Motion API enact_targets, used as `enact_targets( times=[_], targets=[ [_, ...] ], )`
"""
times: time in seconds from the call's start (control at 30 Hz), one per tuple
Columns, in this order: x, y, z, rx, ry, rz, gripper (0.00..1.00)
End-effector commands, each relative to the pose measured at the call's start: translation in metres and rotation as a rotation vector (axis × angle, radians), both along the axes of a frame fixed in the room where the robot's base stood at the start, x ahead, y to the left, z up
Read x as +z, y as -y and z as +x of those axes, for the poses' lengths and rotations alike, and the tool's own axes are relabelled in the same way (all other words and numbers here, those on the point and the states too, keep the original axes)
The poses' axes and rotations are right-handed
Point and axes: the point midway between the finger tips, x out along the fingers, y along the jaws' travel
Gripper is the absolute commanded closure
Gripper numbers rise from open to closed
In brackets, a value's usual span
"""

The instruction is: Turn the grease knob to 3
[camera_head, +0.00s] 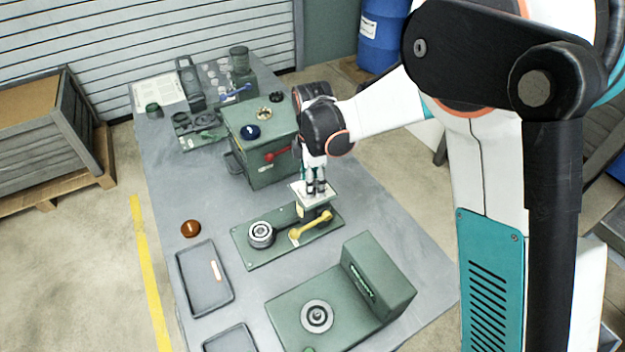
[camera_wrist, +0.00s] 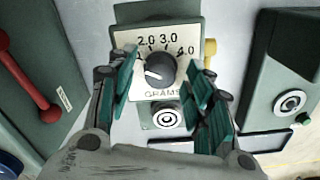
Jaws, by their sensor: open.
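The grease knob (camera_wrist: 160,70) is a dark round knob on a white dial plate (camera_wrist: 178,38), seen in the wrist view. The plate reads 2.0, 3.0 and 4.0 around the knob and GRAMS below; the left-hand marks are partly hidden by a finger. A short white mark on the knob points left, away from 3.0. My gripper (camera_wrist: 162,84) is open, with green-padded fingers on the left and right of the knob; contact cannot be told. In the head view my gripper (camera_head: 316,186) points down over the dial plate (camera_head: 302,198), hiding the knob.
A yellow lever (camera_head: 310,228) and a round fitting (camera_head: 261,234) sit on the same green base. A green box with a red lever (camera_head: 278,154) stands behind. A larger green machine (camera_head: 340,300) stands in front. Trays (camera_head: 205,278) lie at left.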

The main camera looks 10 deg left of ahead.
Motion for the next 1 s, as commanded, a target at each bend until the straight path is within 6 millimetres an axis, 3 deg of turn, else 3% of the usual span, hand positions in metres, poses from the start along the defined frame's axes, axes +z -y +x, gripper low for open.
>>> enact_targets(
  times=[0.03,0.2,0.23,0.67,1.0],
  targets=[
    [0.0001,0.0000,0.0000,0.000,0.000,0.000,0.58],
    [0.0002,0.0000,0.0000,0.000,0.000,0.000,0.96],
    [0.0002,0.0000,-0.0001,0.000,0.000,0.000,0.98],
    [-0.0003,-0.0001,0.0000,-0.062,0.000,0.000,0.98],
    [-0.0009,-0.0001,0.0003,-0.317,0.000,0.000,0.98]
  ],
)
